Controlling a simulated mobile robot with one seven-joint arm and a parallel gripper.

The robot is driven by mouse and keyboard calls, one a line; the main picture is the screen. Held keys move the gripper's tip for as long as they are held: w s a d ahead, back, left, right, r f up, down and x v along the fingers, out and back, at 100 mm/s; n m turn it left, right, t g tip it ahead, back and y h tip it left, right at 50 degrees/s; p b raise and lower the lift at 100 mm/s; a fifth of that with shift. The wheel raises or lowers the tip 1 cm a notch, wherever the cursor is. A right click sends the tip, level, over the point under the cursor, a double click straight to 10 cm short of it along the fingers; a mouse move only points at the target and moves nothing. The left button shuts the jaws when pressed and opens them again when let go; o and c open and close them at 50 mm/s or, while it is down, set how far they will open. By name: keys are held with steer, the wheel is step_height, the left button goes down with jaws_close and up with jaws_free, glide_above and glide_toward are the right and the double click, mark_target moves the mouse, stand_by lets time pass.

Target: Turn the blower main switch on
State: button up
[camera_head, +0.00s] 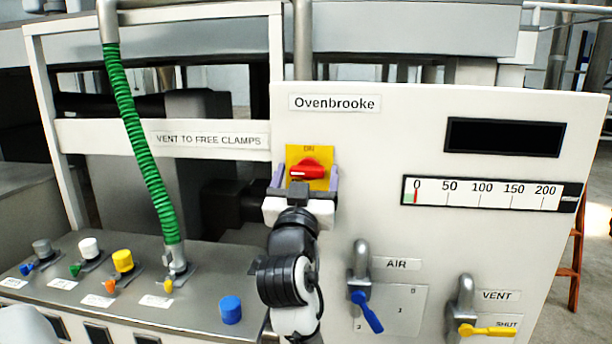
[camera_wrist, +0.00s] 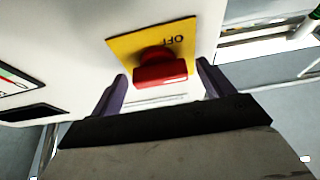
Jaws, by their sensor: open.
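The switch is a red knob (camera_head: 306,170) on a yellow plate (camera_head: 319,153) below the "Ovenbrooke" label, on the white panel. The knob's bar lies roughly level in the head view. The wrist view shows the red knob (camera_wrist: 161,73) and the yellow plate (camera_wrist: 126,46) with "OFF" upside down. My gripper (camera_head: 306,178) is open, its purple fingers on the left and right of the knob. In the wrist view the gripper (camera_wrist: 162,70) has visible gaps between fingers and knob. My wrist hides the panel below the plate.
An AIR valve with a blue handle (camera_head: 367,311) and a VENT valve with a yellow handle (camera_head: 487,330) stick out at lower right. A gauge (camera_head: 485,194) is to the right. A green coiled hose (camera_head: 141,150) and several small valves are at left.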

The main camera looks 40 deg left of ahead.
steer(key=c, duration=1)
steer(key=m+h+b, duration=0.1)
steer(key=m, duration=0.1)
steer(key=m+h+b, duration=0.1)
steer(key=m, duration=0.2)
steer(key=shift+s+a+f+t+h+b, duration=0.1)
steer(key=shift+s+t+h+b, duration=0.05)
steer(key=shift+t+h+b, duration=0.2)
steer(key=m+h+b, duration=0.1)
steer(key=m, duration=0.2)
steer(key=m+h+b, duration=0.2)
steer(key=m, duration=0.1)
steer(key=shift+m+t, duration=0.25)
steer(key=shift+m, duration=0.15)
steer(key=m, duration=0.2)
steer(key=m+g+h+b, duration=0.1)
steer(key=m, duration=0.1)
steer(key=m+h+b, duration=0.1)
steer(key=m, duration=0.1)
steer(key=shift+a+r, duration=0.1)
steer(key=shift+r, duration=0.15)
steer(key=shift+m+g+h, duration=0.55)
steer(key=shift+m+g, duration=0.35)
steer(key=shift+m, duration=1.4)
steer(key=shift+o, duration=0.2)
